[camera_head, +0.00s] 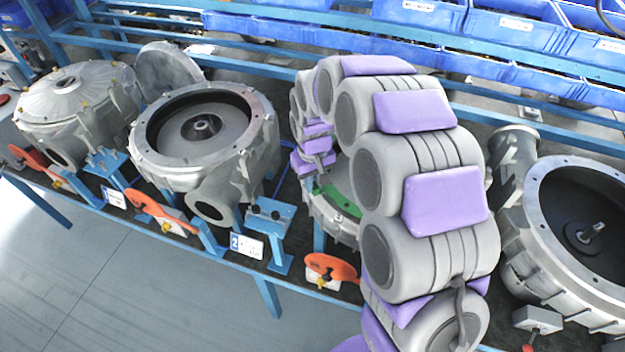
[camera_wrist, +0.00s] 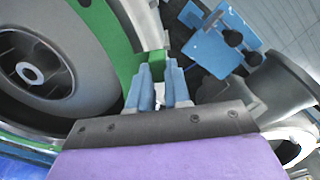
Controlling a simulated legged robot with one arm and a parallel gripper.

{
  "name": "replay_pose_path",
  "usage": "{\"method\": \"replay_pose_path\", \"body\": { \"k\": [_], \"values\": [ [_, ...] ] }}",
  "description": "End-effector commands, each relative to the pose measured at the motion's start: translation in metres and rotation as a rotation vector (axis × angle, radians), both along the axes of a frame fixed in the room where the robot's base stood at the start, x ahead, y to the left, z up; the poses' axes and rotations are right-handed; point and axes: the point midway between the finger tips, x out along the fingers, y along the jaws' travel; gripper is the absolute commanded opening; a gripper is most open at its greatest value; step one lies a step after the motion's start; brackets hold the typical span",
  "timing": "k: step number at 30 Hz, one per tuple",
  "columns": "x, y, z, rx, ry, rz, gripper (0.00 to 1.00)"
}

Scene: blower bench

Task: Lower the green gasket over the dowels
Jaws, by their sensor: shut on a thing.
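The green gasket (camera_head: 338,202) shows as a short arc at the third blower housing (camera_head: 328,218), mostly hidden behind my arm. In the wrist view the gasket (camera_wrist: 125,62) curves along the edge of the round opening with the grey rotor (camera_wrist: 35,75). My gripper (camera_wrist: 160,70) has its blue fingers closed on the gasket's rim, at the side near the outlet pipe (camera_wrist: 285,95). I cannot tell whether the gasket touches the flange or is a little above it. I cannot make out the dowels in either view.
A blue bracket with two black knobs (camera_wrist: 228,40) stands close beside my gripper. Open blower housings stand at left (camera_head: 205,125) and right (camera_head: 580,230) on the blue-framed bench. Orange handles (camera_head: 330,268) line the front edge. Blue bins (camera_head: 510,35) fill the back.

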Motion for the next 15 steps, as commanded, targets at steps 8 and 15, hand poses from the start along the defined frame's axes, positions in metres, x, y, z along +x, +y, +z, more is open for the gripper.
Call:
{"method": "replay_pose_path", "body": {
  "k": [8,15],
  "values": [
    [0.0,-0.0001,-0.0028,0.0,0.0,0.0,0.0],
    [0.0,-0.0001,-0.0054,0.0,0.0,0.0,0.0]
  ]
}}
